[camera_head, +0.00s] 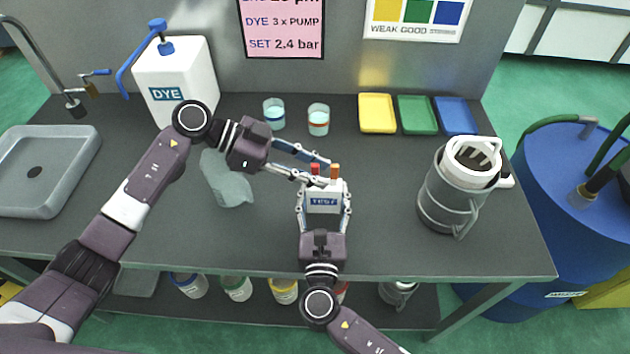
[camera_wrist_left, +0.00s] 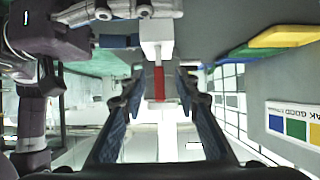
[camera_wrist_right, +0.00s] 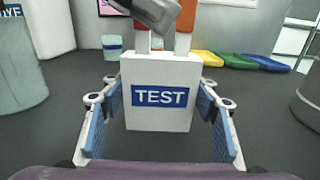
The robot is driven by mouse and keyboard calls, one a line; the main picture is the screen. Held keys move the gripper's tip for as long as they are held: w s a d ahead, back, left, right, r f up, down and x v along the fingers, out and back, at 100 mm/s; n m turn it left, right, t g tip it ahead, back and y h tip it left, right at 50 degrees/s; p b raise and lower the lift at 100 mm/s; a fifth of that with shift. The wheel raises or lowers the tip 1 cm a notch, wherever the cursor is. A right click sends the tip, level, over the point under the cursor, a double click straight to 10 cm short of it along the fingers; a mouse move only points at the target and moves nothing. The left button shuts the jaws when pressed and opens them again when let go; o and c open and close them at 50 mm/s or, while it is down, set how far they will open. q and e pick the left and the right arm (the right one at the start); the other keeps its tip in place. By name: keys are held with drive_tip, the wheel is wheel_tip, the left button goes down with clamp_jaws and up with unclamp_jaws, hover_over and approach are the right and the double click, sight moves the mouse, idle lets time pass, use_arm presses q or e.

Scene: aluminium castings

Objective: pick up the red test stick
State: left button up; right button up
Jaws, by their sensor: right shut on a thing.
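The white TEST box (camera_head: 323,203) is held upright above or on the bench by my right gripper (camera_head: 324,192), whose fingers close on its two sides; it also shows in the right wrist view (camera_wrist_right: 160,112). The red test stick (camera_head: 315,169) stands in the top of the box, beside an orange-capped stick (camera_head: 335,171). My left gripper (camera_head: 322,174) is open at the red stick. In the left wrist view the red stick (camera_wrist_left: 158,82) lies between the two fingers, with gaps on both sides.
Two cups (camera_head: 274,113) (camera_head: 318,120) stand behind the box. Yellow (camera_head: 377,113), green (camera_head: 417,115) and blue (camera_head: 456,116) trays lie at the back right. A grey metal jug (camera_head: 450,195) stands right; a translucent container (camera_head: 226,180) is under my left arm.

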use_arm(q)
drive_tip(key=shift+a, duration=0.1)
drive_tip(key=shift+c, duration=0.6)
clamp_jaws()
wheel_tip(320, 180, up, 10)
drive_tip(key=shift+r, duration=0.1)
use_arm(e)
drive_tip(key=o, duration=1.2)
